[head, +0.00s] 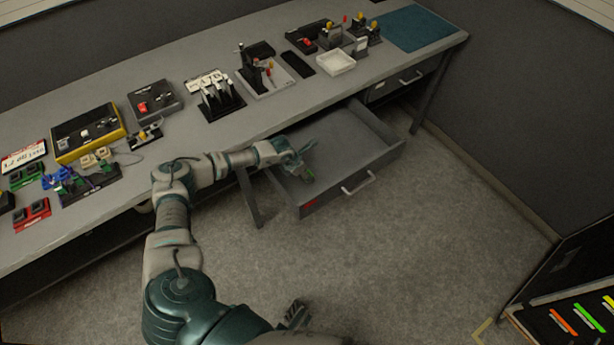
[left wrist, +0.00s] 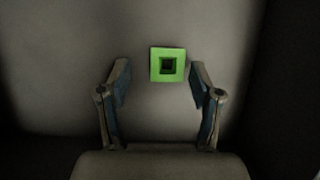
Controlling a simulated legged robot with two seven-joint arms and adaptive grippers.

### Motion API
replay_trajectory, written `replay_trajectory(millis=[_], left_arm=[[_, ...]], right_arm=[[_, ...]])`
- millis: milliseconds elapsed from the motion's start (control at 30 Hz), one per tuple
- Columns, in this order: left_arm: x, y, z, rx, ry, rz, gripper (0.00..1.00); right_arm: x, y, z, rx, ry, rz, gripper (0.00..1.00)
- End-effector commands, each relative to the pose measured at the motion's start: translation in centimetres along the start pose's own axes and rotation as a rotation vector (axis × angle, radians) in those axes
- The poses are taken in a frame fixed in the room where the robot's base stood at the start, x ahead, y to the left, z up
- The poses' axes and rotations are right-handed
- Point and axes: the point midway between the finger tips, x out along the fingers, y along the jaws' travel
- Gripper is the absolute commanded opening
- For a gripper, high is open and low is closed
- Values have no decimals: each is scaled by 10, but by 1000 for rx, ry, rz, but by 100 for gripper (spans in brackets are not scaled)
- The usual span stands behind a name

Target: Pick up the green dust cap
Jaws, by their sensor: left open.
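The green dust cap (left wrist: 156,66) is a small bright green square with a dark square hole in its middle. In the left wrist view it lies on the grey drawer floor, between the lines of my left gripper's fingers and closer to the right finger. My left gripper (left wrist: 160,78) is open and empty, its fingertips on either side; I cannot tell the height gap. In the head view my left gripper (head: 306,160) reaches into the open drawer, and a small green patch shows by its fingers. My right gripper (head: 297,315) shows partly at the bottom, dark and unclear.
The open grey drawer (head: 385,149) has walls around the gripper and a front handle (head: 358,184). The workbench (head: 265,122) above holds several fixtures, a white tray (head: 336,62) and a teal mat (head: 412,28). A dark cabinet (head: 570,265) with coloured strips stands at lower right. The floor between is clear.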

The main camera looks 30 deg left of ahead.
Motion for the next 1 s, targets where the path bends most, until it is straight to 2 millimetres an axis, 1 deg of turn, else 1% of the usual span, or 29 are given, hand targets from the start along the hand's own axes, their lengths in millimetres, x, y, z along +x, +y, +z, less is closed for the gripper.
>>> replay_trajectory(millis=[33, 100, 367, 467, 500, 533, 567, 867, 967, 1000], left_arm=[[9, -2, -1, 0, 2, -1, 65], [14, -3, 0, 1, 2, 0, 65], [15, -2, 1, 1, -1, 1, 65], [16, 0, 0, -1, -1, -1, 42], [16, 0, 0, -1, -1, -1, 32], [16, 0, 0, -1, -1, -1, 25], [16, 0, 0, -1, -1, -1, 21], [17, -1, -2, -1, 3, -1, 21], [12, -2, 1, 0, 3, -1, 21], [7, -2, 4, 1, 1, -1, 21]], right_arm=[[-3, 1, 1, 0, 0, 0, 40], [-9, 2, 1, 0, 2, -2, 40], [-13, 2, 2, 1, 1, 0, 40], [-13, 1, 1, 1, 0, 3, 40], [-13, 1, 0, 1, 0, 2, 40], [-12, 1, 0, 1, 0, 2, 40], [-12, 1, 0, 1, 0, 2, 40], [-12, 1, -1, 1, 1, 2, 40], [-14, 1, -2, 1, 5, 2, 40], [-13, 1, -2, 0, 7, 2, 40]])
